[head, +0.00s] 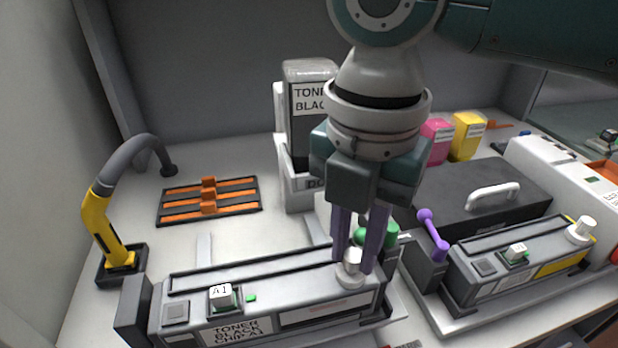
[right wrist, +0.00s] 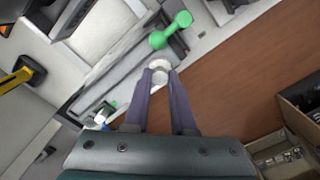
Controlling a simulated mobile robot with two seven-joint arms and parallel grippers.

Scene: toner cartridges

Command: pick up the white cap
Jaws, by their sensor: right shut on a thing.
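The white cap (head: 351,275) sits at the right end of the near grey toner cartridge (head: 250,285), which is labelled TONER BLACK CHIP A1. My right gripper (head: 358,262) comes down from above, with its two purple fingers on either side of the cap. It is shut on the cap's narrow upper part. In the right wrist view the white cap (right wrist: 159,70) shows between the fingertips (right wrist: 160,80). The cap appears to be still at the cartridge's end; I cannot tell whether it is seated or slightly raised. My left gripper is not in view.
A second cartridge (head: 520,262) with its own white cap (head: 581,229) lies to the right. A green handle (right wrist: 171,30) and a purple handle (head: 433,235) are close to the gripper. A toner bottle (head: 305,110) stands behind. A yellow-handled hose tool (head: 106,230) and an orange rack (head: 209,201) are left.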

